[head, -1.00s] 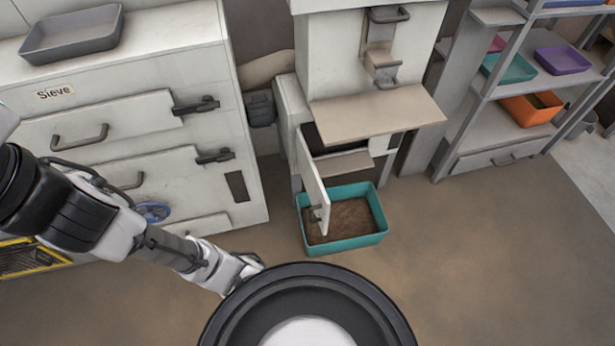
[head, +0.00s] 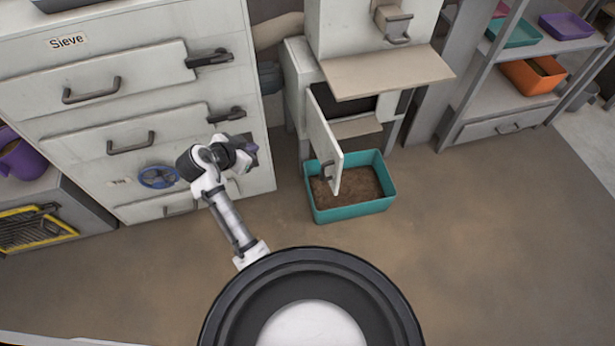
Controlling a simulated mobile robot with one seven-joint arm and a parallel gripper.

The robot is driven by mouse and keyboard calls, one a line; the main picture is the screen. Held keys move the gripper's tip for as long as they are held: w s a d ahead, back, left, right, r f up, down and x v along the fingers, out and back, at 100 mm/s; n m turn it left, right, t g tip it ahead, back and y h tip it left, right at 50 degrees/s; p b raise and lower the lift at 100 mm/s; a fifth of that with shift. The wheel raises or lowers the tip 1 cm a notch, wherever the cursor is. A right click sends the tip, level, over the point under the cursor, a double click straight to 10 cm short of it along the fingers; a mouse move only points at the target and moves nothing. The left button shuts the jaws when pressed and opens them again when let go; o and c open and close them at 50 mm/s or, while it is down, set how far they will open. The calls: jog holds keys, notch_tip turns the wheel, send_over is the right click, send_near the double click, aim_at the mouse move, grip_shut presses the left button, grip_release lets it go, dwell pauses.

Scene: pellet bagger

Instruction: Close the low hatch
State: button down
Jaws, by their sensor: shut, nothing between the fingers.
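The low hatch (head: 325,142) is a pale door low on the pellet bagger (head: 360,50). It stands swung open towards me, with a dark opening behind it and a small latch or handle near its lower edge. My gripper (head: 250,153) is at the dark end of my folded arm, in front of the sieve cabinet and left of the hatch. It is small in the picture, shut and empty, and apart from the hatch.
A teal bin (head: 350,212) of brown pellets stands on the floor under the hatch. The sieve cabinet (head: 90,50) with handles and a blue wheel (head: 159,177) is at left. Shelves (head: 490,110) with coloured trays stand at right. The floor at front right is clear.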

jog(key=s+d+f+m+g+h, duration=0.3)
jog(key=s+d+f+g, duration=0.1)
jog(key=s+d+f, duration=0.25)
jog(key=w+d+f+p, duration=0.1)
jog(key=w+d+f, duration=0.5)
jog(key=d, duration=0.4)
jog(key=shift+w+d+f, duration=0.15)
jog(key=shift+w+f, duration=0.25)
jog(key=shift+w, duration=0.05)
jog(key=shift+d, duration=0.15)
